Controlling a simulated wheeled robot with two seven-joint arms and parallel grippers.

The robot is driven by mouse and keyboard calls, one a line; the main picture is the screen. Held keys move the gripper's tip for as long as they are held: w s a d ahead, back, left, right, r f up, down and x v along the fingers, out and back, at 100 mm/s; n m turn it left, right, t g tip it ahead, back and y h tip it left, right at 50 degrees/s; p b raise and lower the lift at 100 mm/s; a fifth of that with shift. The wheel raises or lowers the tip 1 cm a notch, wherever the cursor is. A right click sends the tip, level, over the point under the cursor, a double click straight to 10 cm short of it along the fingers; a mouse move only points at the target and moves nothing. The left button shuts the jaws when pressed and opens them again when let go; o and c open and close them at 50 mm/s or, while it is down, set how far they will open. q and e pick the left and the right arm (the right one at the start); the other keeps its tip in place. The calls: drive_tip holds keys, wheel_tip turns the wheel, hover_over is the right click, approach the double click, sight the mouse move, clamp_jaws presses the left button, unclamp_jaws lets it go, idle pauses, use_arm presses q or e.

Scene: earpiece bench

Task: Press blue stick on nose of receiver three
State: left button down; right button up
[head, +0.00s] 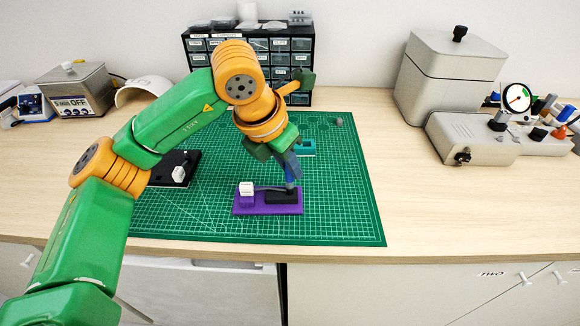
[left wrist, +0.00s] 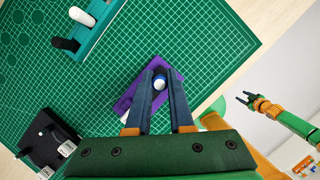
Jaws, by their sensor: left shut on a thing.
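My left gripper (head: 291,180) points down over the purple stand (head: 268,209). It is shut on a small stick (head: 290,188) with blue on it; in the left wrist view a blue and white end (left wrist: 159,83) shows between the fingertips. The stick's lower end is at or just above the black block on the stand's right part; I cannot tell whether they touch. My right gripper (left wrist: 246,98) is empty, fingers apart, away from the mat.
A black stand (head: 178,168) with a white cube is on the left of the green mat (head: 340,215). A teal stand (head: 306,148) is behind; the left wrist view shows white and black sticks in it. A drawer cabinet (head: 300,50) stands at the back. The mat's right side is mostly clear.

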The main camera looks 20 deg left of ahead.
use_arm(q)
drive_tip(key=shift+f, duration=0.15)
idle(0.3)
drive_tip(key=shift+r+p, duration=2.1)
drive_tip(key=shift+r, duration=0.6)
drive_tip(key=shift+f, duration=0.1)
